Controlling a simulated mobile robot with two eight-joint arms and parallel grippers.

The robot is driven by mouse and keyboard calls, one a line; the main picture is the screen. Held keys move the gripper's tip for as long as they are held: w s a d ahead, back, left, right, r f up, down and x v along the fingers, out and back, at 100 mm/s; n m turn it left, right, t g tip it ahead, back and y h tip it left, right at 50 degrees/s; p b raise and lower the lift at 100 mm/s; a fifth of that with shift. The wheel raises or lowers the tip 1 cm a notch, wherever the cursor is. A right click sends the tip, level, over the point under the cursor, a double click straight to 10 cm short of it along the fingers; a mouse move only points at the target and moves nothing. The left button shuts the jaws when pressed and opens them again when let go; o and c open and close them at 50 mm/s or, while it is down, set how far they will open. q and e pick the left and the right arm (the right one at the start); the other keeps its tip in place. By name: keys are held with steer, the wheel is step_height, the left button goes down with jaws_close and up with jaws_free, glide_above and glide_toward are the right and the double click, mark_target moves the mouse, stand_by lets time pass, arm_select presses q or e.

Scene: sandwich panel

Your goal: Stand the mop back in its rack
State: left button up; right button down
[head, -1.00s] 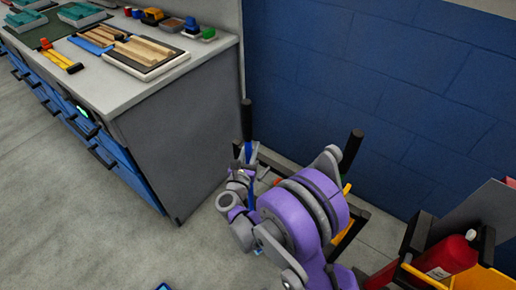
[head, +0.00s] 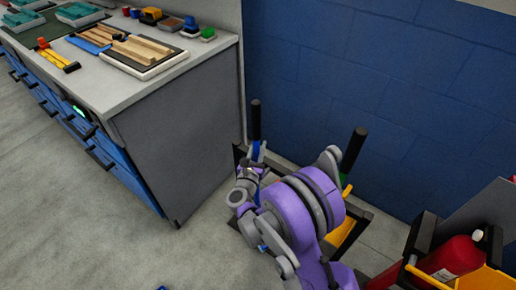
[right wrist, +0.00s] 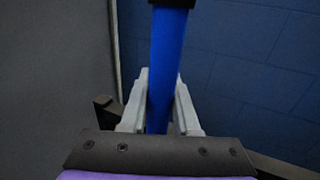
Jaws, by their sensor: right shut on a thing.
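The mop shows as an upright handle with a black grip (head: 255,119) and a blue shaft (right wrist: 169,60). My right gripper (right wrist: 158,105) is shut on the blue shaft, one finger on each side. In the head view the right gripper (head: 252,172) is partly hidden by my purple arm. The mop's lower end is hidden. The rack (head: 360,219) stands on the floor by the blue wall, a dark frame mostly behind my arm. Another handle with a black grip (head: 353,150) and a green shaft stands at the rack. The left gripper is not in view.
A grey workbench (head: 180,133) with blue drawers stands to the left, its end panel close to the mop. A red fire extinguisher (head: 452,259) and a yellow-edged cart (head: 438,277) are at the lower right. Open floor (head: 90,220) lies at lower left.

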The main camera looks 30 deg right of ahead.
steer(key=shift+f, duration=0.15)
steer(key=shift+f, duration=0.15)
steer(key=c, duration=0.7)
jaws_free()
steer(key=shift+o, duration=0.2)
